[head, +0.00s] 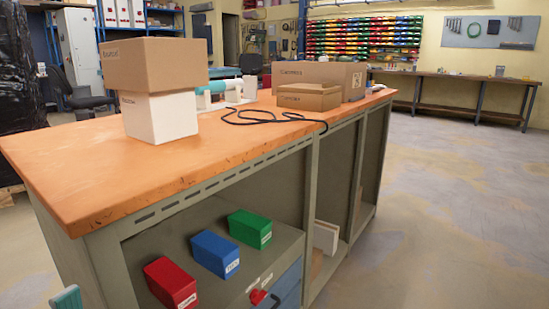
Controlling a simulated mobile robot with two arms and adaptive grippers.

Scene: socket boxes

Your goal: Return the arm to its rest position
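Three small socket boxes stand in a row on the shelf under the workbench top: a red box (170,284), a blue box (215,254) and a green box (250,228). Each has a white label on its front end. They stand apart from each other. Neither of my grippers can be made out in the head view. A small teal part shows at the lower left edge, cut off by the frame; I cannot tell what it is.
The orange workbench top (85,165) carries a brown carton (153,64) on a white box (160,117), two more cartons (308,96), a black cable (262,117) and a white-and-teal device (222,92). A red knob-like thing (257,297) sits by the blue drawers. Floor at right is clear.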

